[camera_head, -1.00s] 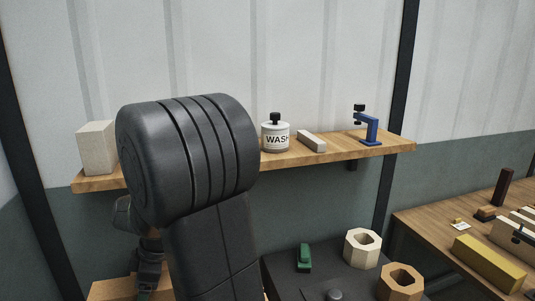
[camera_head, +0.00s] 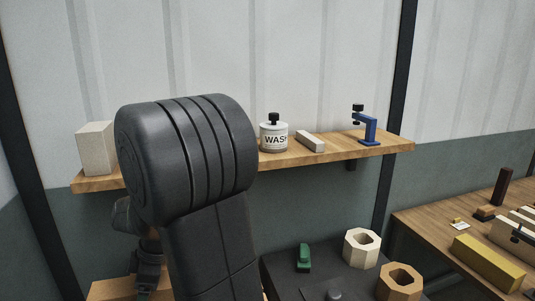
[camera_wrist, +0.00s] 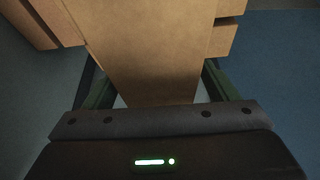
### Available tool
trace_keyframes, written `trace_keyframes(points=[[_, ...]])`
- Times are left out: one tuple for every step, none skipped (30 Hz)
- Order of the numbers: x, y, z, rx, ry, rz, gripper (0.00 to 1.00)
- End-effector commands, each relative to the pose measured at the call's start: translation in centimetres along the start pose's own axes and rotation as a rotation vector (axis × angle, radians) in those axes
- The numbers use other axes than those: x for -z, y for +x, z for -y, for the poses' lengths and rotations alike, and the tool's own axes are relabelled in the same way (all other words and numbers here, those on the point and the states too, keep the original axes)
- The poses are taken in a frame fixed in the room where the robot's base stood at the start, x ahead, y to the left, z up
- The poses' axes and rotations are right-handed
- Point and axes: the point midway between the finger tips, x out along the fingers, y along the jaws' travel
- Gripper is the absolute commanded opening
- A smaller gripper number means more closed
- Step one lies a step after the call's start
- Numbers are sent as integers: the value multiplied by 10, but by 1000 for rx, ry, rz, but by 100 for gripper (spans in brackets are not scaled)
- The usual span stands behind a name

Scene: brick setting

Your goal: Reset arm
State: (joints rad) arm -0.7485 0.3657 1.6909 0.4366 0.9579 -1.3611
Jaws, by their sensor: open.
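My gripper (camera_wrist: 160,98) shows in the wrist view with its two green-edged fingers spread apart at left and right. A tan wooden surface (camera_wrist: 150,45) fills the upper middle of that view, beyond and between the fingers; I cannot tell how far away it is. Nothing is seen held. In the head view my dark arm stands in the left middle, in front of the shelf. My gripper's fingertips are not clear there.
A wooden shelf (camera_head: 350,151) holds a pale block (camera_head: 95,148), a WASH jar (camera_head: 273,135), a small bar (camera_head: 310,141) and a blue clamp (camera_head: 368,128). Below are a green item (camera_head: 303,258), two hexagonal rings (camera_head: 361,247) and a right-hand bench (camera_head: 430,222) with a yellow block (camera_head: 488,262).

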Motion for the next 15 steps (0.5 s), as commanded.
trace_keyframes(points=[[0,11,1,5,0,3,80],[0,17,1,5,0,2,80],[3,15,0,-2,-2,-1,80],[6,6,-1,-6,-4,-3,80],[8,1,-1,-6,-3,-3,80],[11,-7,-1,-7,-3,-4,80],[14,-13,-1,-6,-3,-4,80],[16,-18,-1,-6,-2,-4,80],[19,-26,-1,-6,-3,-3,80],[21,-31,-1,-6,-3,-2,80],[23,-37,-1,-5,-2,-3,80],[26,-44,-1,-5,-2,-3,80],[29,-50,-1,-5,-3,-4,80],[31,-55,-1,-4,-2,-3,80],[34,-63,-1,-5,-2,-3,80]])
